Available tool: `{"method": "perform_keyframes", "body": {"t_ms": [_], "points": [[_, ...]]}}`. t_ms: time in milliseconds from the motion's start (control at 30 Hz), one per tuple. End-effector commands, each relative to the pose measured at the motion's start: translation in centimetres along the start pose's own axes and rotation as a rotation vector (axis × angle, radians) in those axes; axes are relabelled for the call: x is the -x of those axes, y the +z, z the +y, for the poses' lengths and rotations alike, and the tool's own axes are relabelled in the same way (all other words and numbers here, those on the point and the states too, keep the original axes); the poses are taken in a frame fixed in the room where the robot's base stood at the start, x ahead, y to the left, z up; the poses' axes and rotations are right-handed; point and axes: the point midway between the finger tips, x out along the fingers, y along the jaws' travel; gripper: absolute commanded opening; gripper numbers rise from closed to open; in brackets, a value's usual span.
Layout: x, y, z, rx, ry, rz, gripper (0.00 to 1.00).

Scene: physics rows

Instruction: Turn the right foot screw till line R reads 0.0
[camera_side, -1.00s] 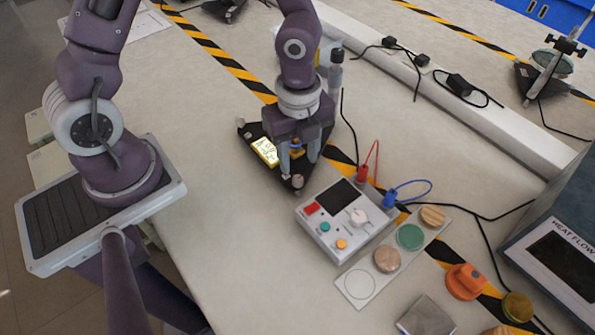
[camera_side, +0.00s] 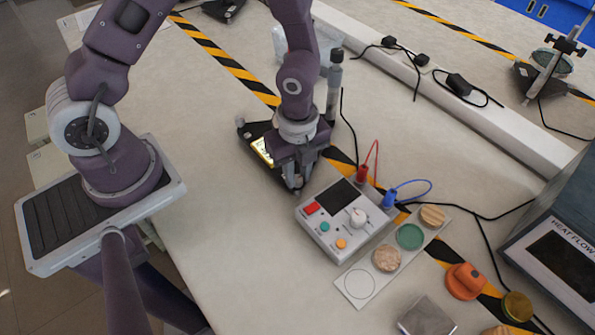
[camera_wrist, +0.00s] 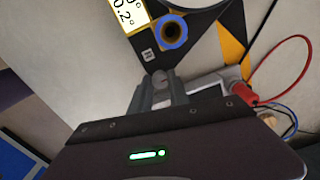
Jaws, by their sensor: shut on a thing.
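My gripper (camera_side: 294,183) is down at the front corner of a black triangular plate (camera_side: 257,129) in the side view. In the wrist view my gripper (camera_wrist: 162,83) is shut on a small grey foot screw (camera_wrist: 160,77) at the plate's corner. Its fingers cover most of the screw. A lit display (camera_wrist: 128,14) on the plate is cut off by the frame; one line reads 0.2° and another above it is only partly seen. The letters of the lines are out of view. The display (camera_side: 262,151) is too small to read in the side view.
A grey meter box (camera_side: 343,222) with red and blue leads stands close in front of my gripper. A strip with round discs (camera_side: 387,257) lies to the right. The bench at left front is clear.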

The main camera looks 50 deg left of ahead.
Motion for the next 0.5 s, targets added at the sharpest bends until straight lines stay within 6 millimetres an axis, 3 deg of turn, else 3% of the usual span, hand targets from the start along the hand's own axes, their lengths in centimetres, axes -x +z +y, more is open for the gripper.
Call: {"method": "perform_keyframes", "body": {"t_ms": [267, 500], "points": [[0.05, -0.02, 0.0, 0.065, -0.001, 0.0, 0.0], [0.07, -0.03, -0.02, 0.24, -0.002, 0.0, 0.0]]}}
